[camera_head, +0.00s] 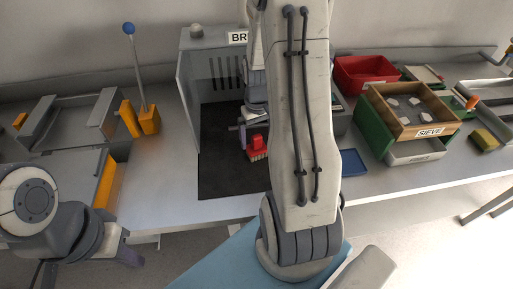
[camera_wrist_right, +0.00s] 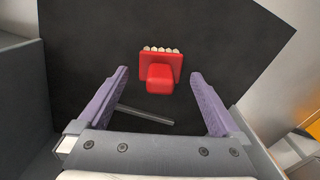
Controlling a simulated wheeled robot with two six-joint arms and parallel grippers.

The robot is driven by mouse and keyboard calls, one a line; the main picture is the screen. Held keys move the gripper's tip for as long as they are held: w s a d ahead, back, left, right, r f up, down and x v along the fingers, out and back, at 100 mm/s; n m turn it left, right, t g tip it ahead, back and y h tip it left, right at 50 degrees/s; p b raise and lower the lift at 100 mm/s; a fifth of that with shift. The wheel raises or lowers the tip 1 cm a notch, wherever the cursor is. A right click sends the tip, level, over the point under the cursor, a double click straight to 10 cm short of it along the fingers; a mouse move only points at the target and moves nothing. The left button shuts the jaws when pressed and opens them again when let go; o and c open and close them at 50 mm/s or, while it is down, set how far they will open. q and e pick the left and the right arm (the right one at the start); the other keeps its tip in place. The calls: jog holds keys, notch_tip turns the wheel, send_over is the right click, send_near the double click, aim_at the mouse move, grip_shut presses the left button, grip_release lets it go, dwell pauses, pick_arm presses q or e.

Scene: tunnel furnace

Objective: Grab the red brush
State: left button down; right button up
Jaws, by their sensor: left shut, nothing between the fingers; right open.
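The red brush (camera_head: 258,146) lies on a black mat inside the grey booth, with pale bristles along one edge. It also shows in the right wrist view (camera_wrist_right: 160,72), near the top centre. My right gripper (camera_wrist_right: 159,74) is open, its two purple fingers on either side of the line to the brush. The fingers do not visibly touch it, and the remaining gap is hard to judge. In the head view my right gripper (camera_head: 245,134) is partly hidden behind my arm, next to the brush. My left gripper (camera_head: 131,257) is shut and empty at the lower left, away from the brush.
The booth's grey side wall (camera_head: 188,101) stands left of the brush. A thin grey rod (camera_wrist_right: 145,115) crosses between my right fingers. A red bin (camera_head: 347,76), a wooden sieve box (camera_head: 437,111) and a blue plate (camera_head: 353,163) are to the right. Orange blocks (camera_head: 149,121) stand left.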

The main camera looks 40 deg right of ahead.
aim_at(257, 144)
jog(key=f, duration=0.4)
jog(key=shift+w+f, duration=0.1)
jog(key=shift+w, duration=0.15)
jog(key=c, duration=1.3)
